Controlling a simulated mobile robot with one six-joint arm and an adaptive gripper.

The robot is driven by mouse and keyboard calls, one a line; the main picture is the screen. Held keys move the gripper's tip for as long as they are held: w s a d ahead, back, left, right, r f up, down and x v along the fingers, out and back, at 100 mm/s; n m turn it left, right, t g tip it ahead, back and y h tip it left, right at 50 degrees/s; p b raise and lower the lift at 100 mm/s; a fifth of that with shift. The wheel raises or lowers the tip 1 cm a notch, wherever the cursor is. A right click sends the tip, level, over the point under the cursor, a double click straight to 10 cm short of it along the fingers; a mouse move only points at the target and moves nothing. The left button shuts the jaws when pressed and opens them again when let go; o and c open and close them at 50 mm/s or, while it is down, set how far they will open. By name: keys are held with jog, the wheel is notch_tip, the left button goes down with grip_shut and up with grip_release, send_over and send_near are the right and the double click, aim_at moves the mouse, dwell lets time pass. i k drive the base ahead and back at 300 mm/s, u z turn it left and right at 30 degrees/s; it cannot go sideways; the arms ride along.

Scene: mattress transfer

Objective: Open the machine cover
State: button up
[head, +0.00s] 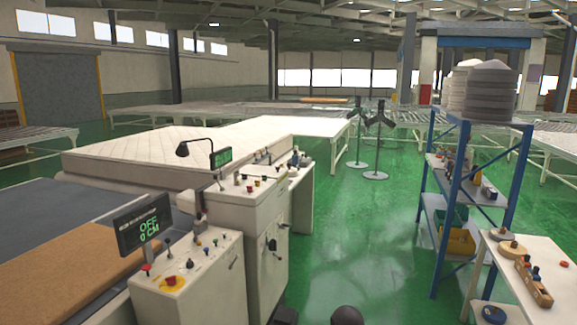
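A white machine console (190,285) stands at the lower left, with several coloured buttons, small levers and a large red knob on a yellow base (172,283) on its top. A black display (143,226) on it reads "OFF 0 CM" in green. A second, taller white console (262,215) stands just behind, with more buttons, levers on its side and a small green display (221,157). I cannot tell which part is the machine cover or whether it is open. A dark rounded shape shows at the bottom edge; I cannot make out my gripper.
A white mattress (175,150) lies behind the consoles. A brown board (85,268) lies on the dark bed at left. A blue shelf rack (440,235) and a white table (505,275) with tools stand at right. The green floor (350,230) between is largely clear, with two black stands farther back.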

aim_at(256, 171)
jog(key=z, duration=0.6)
jog(key=i, duration=2.25)
jog(key=u, duration=1.1)
jog(key=i, duration=0.85)
jog(key=u, duration=0.45)
